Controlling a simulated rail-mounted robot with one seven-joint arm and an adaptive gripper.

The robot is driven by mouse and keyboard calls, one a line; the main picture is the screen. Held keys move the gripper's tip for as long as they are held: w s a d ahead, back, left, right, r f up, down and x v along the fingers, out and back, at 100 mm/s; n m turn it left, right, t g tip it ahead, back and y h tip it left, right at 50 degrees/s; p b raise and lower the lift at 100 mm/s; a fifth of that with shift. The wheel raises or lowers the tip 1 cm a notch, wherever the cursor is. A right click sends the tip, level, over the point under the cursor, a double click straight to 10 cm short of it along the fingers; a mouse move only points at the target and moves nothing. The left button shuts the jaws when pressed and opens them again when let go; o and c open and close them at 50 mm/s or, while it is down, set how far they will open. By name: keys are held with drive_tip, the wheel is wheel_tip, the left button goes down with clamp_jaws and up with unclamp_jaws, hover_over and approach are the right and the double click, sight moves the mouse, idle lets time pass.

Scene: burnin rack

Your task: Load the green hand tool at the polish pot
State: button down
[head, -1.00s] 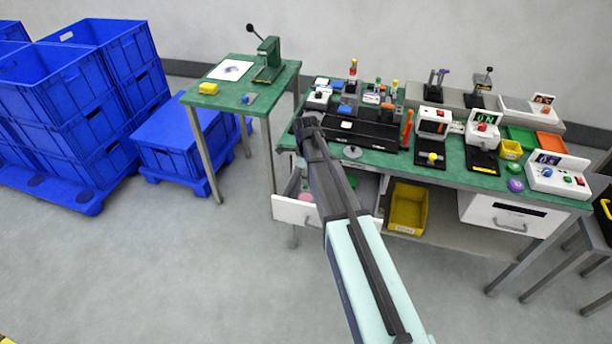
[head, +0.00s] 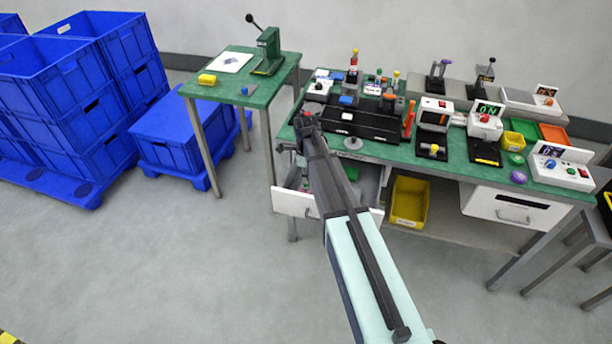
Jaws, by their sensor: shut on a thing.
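My gripper (head: 304,124) is at the left front corner of the green-topped workbench (head: 456,168), beside a long black fixture (head: 372,124). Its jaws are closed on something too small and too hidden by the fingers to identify. A grey round disc (head: 353,143) sits at the bench's front edge, right of my gripper. I cannot tell whether it belongs to the polish pot. A small green round piece (head: 516,159) lies near the right end of the bench, above a purple ball (head: 518,177). No green hand tool is clearly recognisable.
An open white drawer (head: 293,203) projects below my gripper. A yellow bin (head: 409,201) stands on the lower shelf. White instrument boxes (head: 485,122) crowd the bench's right half. A side table (head: 222,91) with a green press (head: 268,52) stands left; blue crates (head: 55,85) are further left.

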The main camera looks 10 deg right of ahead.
drive_tip(key=shift+f, duration=0.55)
idle(1.5)
drive_tip(key=shift+r, duration=0.1)
drive_tip(key=shift+r+p, duration=1.8)
drive_tip(key=shift+r, duration=1.65)
drive_tip(key=shift+n, duration=0.3)
